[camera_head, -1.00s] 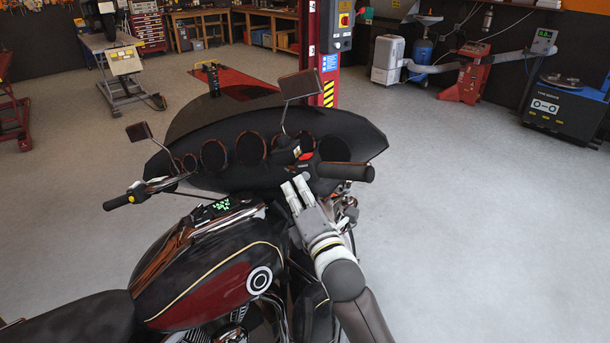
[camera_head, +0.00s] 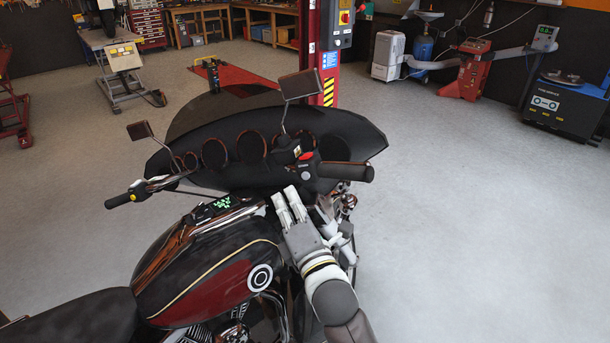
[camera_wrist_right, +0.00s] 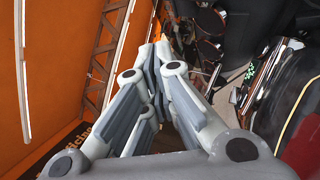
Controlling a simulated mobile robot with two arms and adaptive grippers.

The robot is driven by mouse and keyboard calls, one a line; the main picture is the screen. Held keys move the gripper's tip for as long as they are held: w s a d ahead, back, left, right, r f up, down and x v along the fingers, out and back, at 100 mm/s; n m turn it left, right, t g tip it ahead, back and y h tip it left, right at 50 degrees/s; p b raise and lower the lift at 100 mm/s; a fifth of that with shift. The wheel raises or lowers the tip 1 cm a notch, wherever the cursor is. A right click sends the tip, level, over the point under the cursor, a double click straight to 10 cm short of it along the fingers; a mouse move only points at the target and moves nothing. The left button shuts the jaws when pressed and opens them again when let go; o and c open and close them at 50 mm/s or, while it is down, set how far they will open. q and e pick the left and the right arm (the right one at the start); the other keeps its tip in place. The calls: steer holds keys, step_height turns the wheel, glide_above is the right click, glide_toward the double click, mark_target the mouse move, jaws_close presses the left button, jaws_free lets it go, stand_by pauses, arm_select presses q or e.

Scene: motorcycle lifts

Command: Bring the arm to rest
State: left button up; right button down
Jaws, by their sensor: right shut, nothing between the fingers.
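My right gripper (camera_head: 286,202) is beside the motorcycle's tank, just below the right handlebar grip (camera_head: 345,171) in the head view. In the right wrist view the fingers of my right gripper (camera_wrist_right: 155,52) come together at the tips, with nothing between them. The motorcycle (camera_head: 215,285) has a black and dark red tank with a round white emblem. Its tank also shows at the right edge of the right wrist view (camera_wrist_right: 303,145). I cannot tell whether the gripper touches the motorcycle. My left gripper is not in view.
The black fairing (camera_head: 265,150) and a mirror (camera_head: 300,84) stand ahead of the gripper. A red lift column (camera_head: 318,50) rises behind them. The grey floor (camera_head: 470,220) right of the motorcycle is clear.

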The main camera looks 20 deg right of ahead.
stand_by(0.3)
step_height(320, 180, down, 22)
steer(key=a+m+g+b, duration=0.1)
steer(key=m+g+b, duration=0.1)
steer(key=m+g, duration=0.2)
steer(key=s+f+m+g+b, duration=0.1)
steer(key=s+f+m+g, duration=0.25)
steer(key=f, duration=0.85)
steer(key=s+f+m+g+b, duration=0.15)
steer(key=s+f, duration=0.35)
steer(key=f, duration=0.7)
steer(key=s+d+f+m+g+b, duration=0.1)
steer(key=s+d+f+m+g, duration=0.15)
steer(key=s+f, duration=0.6)
steer(key=s+d+f+m+g+b, duration=0.1)
steer(key=s+d+f+m+g, duration=0.15)
steer(key=s+f, duration=0.65)
steer(key=s+d+f+m+g+b, duration=0.15)
steer(key=s+f+m, duration=0.25)
steer(key=s+f, duration=0.5)
steer(key=s+d+f+m+g, duration=0.1)
steer(key=s+g, duration=0.1)
steer(key=s, duration=0.5)
steer(key=s+d+f+m+g+h, duration=0.1)
steer(key=s+m, duration=0.1)
steer(key=s, duration=0.5)
steer(key=shift+s+d+f+g, duration=0.2)
steer(key=shift+d+f+g, duration=0.1)
steer(key=shift+f+g, duration=0.05)
